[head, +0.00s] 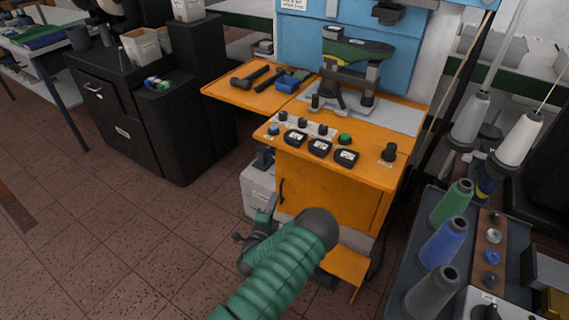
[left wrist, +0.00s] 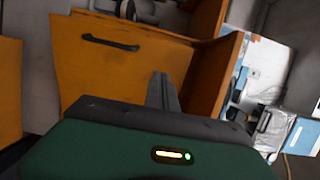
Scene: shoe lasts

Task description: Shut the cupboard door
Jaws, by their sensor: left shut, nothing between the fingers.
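The orange cupboard door (head: 325,195) is on the front of the orange workstation, under its control panel. Its dark bar handle (head: 282,191) is near the left edge. In the left wrist view the door (left wrist: 120,72) fills the left and middle, with the handle (left wrist: 110,42) near its top. I cannot tell how far the door stands from its frame. My left gripper (head: 268,204) is low in front of the door's left side, partly hidden by my green arm. Its shut, empty fingers (left wrist: 164,88) overlap the door in the wrist view; contact is unclear. My right gripper is out of view.
A white box (head: 257,192) stands on the floor left of the cupboard. A black cabinet (head: 150,110) is further left. A trolley with thread cones (head: 443,242) stands close on the right. The tiled floor (head: 120,240) at the left is clear.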

